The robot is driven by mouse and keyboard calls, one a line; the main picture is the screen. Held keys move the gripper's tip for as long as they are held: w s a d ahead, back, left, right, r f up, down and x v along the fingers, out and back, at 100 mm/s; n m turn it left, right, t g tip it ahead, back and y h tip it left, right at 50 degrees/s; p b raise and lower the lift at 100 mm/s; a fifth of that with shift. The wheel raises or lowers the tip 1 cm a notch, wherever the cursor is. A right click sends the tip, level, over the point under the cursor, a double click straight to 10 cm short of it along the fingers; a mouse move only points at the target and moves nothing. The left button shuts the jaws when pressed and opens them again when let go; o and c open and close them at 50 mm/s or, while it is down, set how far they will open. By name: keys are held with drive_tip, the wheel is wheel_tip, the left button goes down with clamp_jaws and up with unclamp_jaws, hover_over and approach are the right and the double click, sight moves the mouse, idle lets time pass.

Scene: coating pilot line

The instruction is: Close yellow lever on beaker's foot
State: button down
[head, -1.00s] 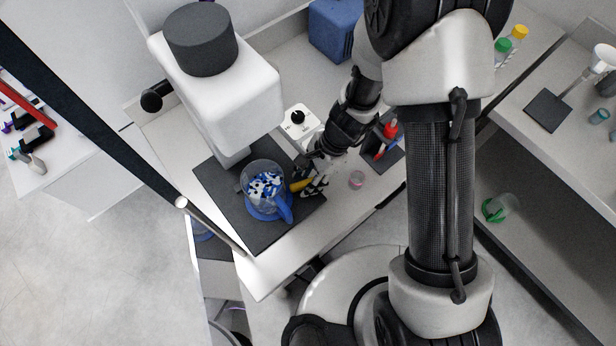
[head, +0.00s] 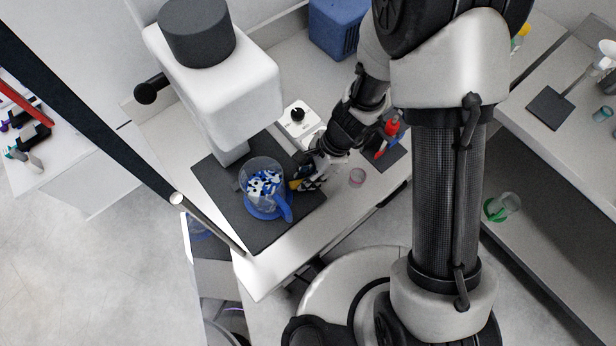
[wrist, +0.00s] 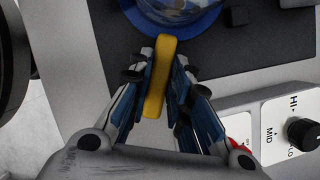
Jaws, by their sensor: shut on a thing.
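The beaker (head: 262,178) is clear with a blue foot and blue handle, and holds blue, white and dark bits. It stands on a dark mat under the white mixer head. Its blue foot (wrist: 178,22) shows at the top of the wrist view. The yellow lever (wrist: 159,76) points from the foot toward my gripper (wrist: 160,85). My gripper's blue-padded fingers are shut on the lever, one on each side. In the head view my gripper (head: 308,178) is at the right of the beaker and hides most of the lever.
The white mixer (head: 225,90) overhangs the dark mat (head: 275,235). A control box with a knob (head: 298,115) stands behind my gripper. The bench front is bare.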

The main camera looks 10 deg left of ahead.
drive_tip(key=c, duration=1.4)
unclamp_jaws()
drive_tip(key=shift+c, duration=0.2)
drive_tip(key=v, duration=1.2)
